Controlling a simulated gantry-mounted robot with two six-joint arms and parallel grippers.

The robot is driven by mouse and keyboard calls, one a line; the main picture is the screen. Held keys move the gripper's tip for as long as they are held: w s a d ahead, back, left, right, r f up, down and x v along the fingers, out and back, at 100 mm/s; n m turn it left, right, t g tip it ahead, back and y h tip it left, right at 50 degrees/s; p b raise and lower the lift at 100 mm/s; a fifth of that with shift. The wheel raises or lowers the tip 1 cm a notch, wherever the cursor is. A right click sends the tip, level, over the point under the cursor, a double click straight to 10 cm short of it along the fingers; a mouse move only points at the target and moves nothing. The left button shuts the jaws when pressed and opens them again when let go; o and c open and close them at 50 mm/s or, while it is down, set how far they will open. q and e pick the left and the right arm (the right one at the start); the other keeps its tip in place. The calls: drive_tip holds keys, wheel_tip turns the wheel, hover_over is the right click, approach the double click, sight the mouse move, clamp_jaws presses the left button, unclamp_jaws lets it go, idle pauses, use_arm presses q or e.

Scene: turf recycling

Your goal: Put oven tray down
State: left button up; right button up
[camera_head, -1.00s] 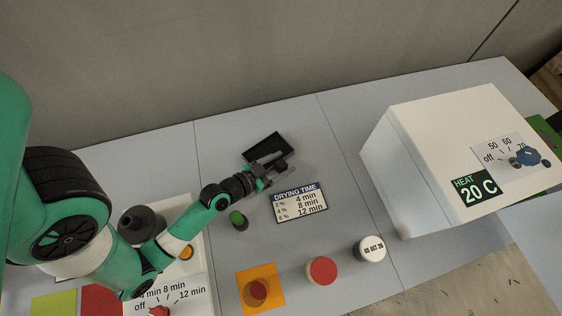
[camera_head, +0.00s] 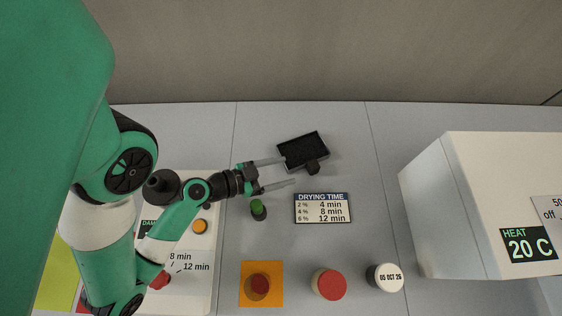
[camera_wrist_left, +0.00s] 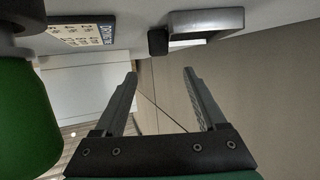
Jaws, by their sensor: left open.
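The oven tray (camera_head: 302,149), a small black rectangular tray with a block-like handle (camera_head: 313,168) at its front edge, lies on the grey table. My right gripper is not in view.
A drying time sign (camera_head: 323,208) lies in front of the tray. A green-topped object (camera_head: 258,209) stands left of it. A white heater box (camera_head: 450,210) is at the right. Red-lidded (camera_head: 329,284) and white-lidded (camera_head: 385,277) jars stand in front. Table right of the tray is clear.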

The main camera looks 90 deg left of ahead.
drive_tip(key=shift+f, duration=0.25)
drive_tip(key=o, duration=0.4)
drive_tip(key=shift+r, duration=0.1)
